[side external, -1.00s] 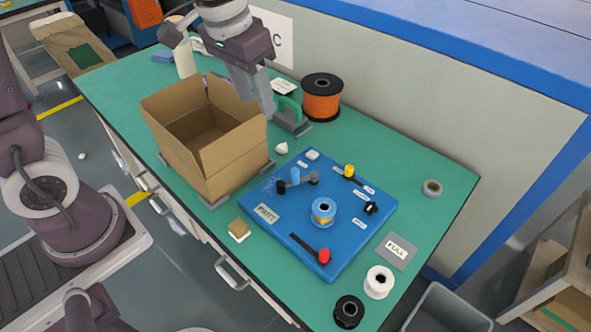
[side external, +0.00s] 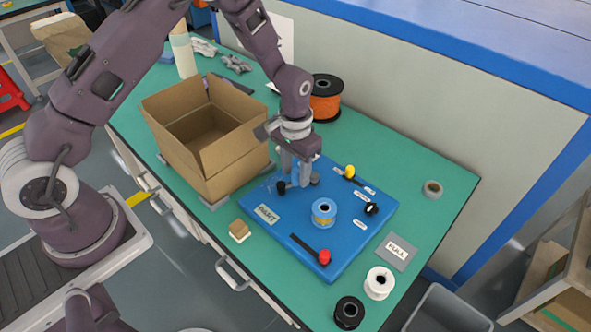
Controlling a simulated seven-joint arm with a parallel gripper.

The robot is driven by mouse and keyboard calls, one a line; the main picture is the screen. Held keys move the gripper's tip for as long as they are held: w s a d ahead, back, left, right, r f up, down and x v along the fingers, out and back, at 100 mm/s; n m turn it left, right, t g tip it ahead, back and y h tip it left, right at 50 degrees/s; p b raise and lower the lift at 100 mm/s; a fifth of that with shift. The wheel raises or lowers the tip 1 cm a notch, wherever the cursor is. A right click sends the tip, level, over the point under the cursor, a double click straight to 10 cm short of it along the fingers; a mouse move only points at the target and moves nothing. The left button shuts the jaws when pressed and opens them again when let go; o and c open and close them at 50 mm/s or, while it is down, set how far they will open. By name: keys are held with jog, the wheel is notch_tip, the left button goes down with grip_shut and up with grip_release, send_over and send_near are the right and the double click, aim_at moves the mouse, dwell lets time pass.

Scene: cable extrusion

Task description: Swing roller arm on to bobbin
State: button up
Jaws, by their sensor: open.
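The bobbin (side external: 323,213), a small spool with light blue flanges and a yellowish winding, stands upright near the middle of the blue board (side external: 345,245). The roller arm, with a black knob (side external: 281,188) at its left end and a grey roller (side external: 315,178) at its right, is on the board behind and left of the bobbin. My gripper (side external: 297,183) points down over the roller arm, its fingers open and hiding the arm's middle. I cannot tell whether the fingers touch it. The roller end is apart from the bobbin.
The board also carries a red-knobbed lever (side external: 324,257), a yellow knob (side external: 350,171) and a black knob (side external: 371,208). An open cardboard box (side external: 229,165) stands close to its left. An orange spool (side external: 326,100) stands behind.

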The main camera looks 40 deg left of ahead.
grip_shut()
dwell(1.4)
